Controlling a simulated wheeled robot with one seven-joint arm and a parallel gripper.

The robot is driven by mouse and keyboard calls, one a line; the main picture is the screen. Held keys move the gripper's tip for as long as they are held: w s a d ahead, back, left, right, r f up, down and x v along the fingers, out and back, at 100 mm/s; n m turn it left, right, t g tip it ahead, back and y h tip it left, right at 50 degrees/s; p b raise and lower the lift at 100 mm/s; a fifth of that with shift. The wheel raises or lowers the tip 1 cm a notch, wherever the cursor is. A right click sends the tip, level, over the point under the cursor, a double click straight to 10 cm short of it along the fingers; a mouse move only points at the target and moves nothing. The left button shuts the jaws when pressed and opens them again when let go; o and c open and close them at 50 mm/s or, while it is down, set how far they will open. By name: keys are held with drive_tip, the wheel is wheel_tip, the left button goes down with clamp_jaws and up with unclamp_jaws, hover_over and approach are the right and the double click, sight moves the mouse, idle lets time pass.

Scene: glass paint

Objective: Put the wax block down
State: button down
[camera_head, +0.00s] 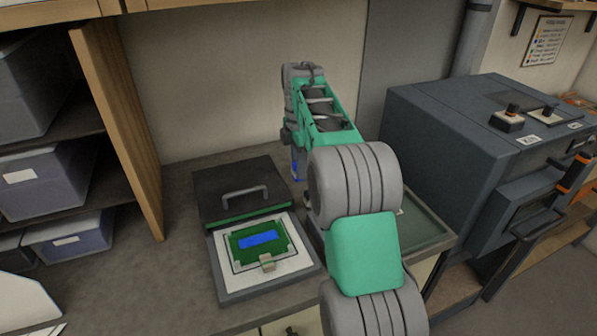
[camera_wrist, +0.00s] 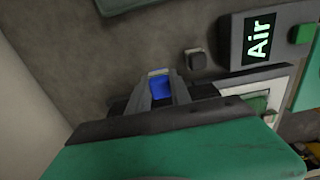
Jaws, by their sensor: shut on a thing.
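My gripper (camera_wrist: 160,92) is shut on a small blue block (camera_wrist: 161,87), which I take to be the wax block. In the wrist view the block sits between the two grey fingers, and its lower part is hidden. In the head view my gripper (camera_head: 296,168) hangs behind the bench's tray area, right of the dark lid, with a bit of blue at its tip. The gap between the block and the bench cannot be judged.
An open flat case with a dark handled lid (camera_head: 212,187) holds a white-framed green panel with a blue rectangle (camera_head: 262,239). A beige piece (camera_head: 267,262) lies at its front edge. A large dark oven-like cabinet (camera_head: 440,130) stands right. An "Air" unit (camera_wrist: 262,38) shows in the wrist view.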

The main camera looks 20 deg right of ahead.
drive_tip(key=f, duration=0.1)
drive_tip(key=w+f, duration=0.1)
drive_tip(key=f, duration=0.1)
drive_tip(key=f+p, duration=0.1)
drive_tip(key=shift+w+d+f, duration=0.2)
drive_tip(key=shift+d+f, duration=0.05)
drive_tip(key=shift+f, duration=0.25)
drive_tip(key=shift+f, duration=0.1)
drive_tip(key=c, duration=1.2)
unclamp_jaws()
drive_tip(key=shift+o, duration=0.2)
wheel_tip(320, 180, up, 12)
